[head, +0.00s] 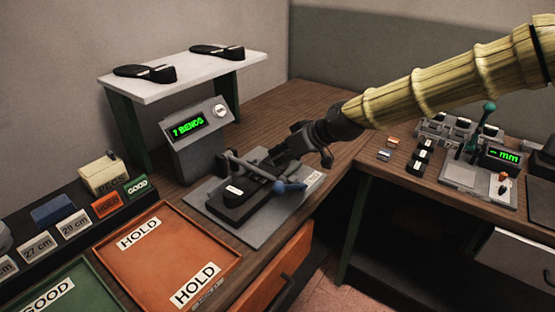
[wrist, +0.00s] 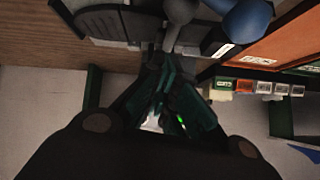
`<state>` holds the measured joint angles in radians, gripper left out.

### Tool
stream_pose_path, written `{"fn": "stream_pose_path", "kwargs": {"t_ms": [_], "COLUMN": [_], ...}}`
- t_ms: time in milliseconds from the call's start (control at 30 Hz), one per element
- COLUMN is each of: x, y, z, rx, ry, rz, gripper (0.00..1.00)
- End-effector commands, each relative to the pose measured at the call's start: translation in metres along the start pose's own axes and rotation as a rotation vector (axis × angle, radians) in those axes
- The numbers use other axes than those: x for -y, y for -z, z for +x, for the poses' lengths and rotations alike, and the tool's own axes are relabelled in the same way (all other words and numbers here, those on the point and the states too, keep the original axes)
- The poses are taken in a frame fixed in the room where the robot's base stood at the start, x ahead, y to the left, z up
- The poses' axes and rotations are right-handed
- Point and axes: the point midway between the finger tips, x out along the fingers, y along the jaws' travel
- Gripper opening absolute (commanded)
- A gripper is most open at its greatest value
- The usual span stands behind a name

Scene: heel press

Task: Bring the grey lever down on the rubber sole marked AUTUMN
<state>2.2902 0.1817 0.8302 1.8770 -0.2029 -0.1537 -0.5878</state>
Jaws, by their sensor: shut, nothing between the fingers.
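A black sole with a white label (head: 236,191) lies in a low bending fixture on a grey base plate (head: 224,228); its print is too small to read. It also shows, with its label, at the top of the wrist view (wrist: 225,50). A grey bar (head: 246,168) runs over the fixture, and a blue knob (head: 290,187) sits at its right side. The wrist view shows a grey rounded knob (wrist: 181,10) beside the blue knob (wrist: 248,18). My gripper (head: 292,146) is above the fixture's far side, shut and empty; its fingertips (wrist: 165,68) are near the grey knob, contact unclear.
A box reading "7 BENDS" (head: 196,142) stands behind the fixture, below a white shelf (head: 190,78) with two soles. An orange HOLD tray (head: 170,255) and green GOOD tray (head: 62,300) lie in front. Another device (head: 478,178) stands on the right bench.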

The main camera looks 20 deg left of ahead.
Motion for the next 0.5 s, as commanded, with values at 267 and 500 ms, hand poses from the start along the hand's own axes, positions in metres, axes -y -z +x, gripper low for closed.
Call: {"fn": "stream_pose_path", "kwargs": {"t_ms": [267, 500], "x": [-0.007, -0.010], "y": [-0.019, -0.035], "z": [-0.038, -0.069], "rx": [-0.007, -0.009], "ry": [-0.004, -0.005], "rz": [0.001, 0.001], "gripper": [0.00, 0.00]}}
